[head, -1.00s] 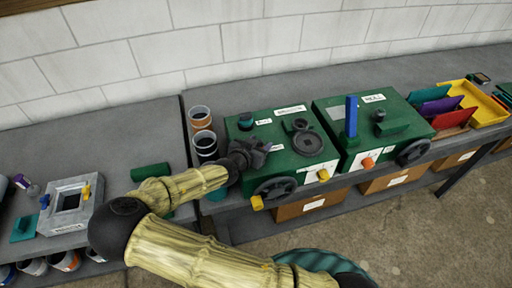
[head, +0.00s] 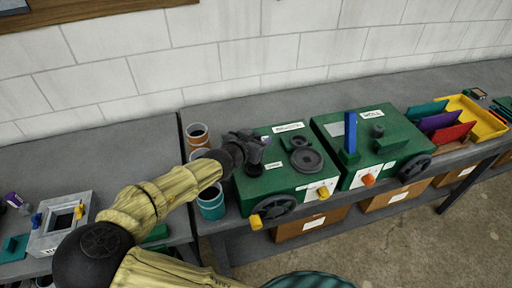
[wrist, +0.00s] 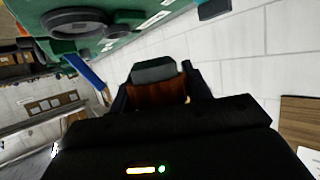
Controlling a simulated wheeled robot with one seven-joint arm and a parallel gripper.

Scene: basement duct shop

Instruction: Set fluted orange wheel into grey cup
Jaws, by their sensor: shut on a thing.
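My gripper (head: 256,146) is above the left end of the left green machine, to the right of the column of cups. In the wrist view its jaws are shut on a dark orange-brown piece (wrist: 160,91), which looks like the fluted wheel. A grey-green block shows just past it; I cannot tell whether it is part of the piece. In the head view I cannot make the piece out. The middle cup (head: 198,154), which seems to be the grey one, is mostly hidden behind my wrist.
An orange-banded cup (head: 197,134) stands behind and a teal cup (head: 211,204) in front. Two green machines (head: 275,180) with knobs and handwheels fill the bench to the right. A yellow tray (head: 484,118) is far right. A grey square fixture (head: 62,222) is at left; the left bench back is clear.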

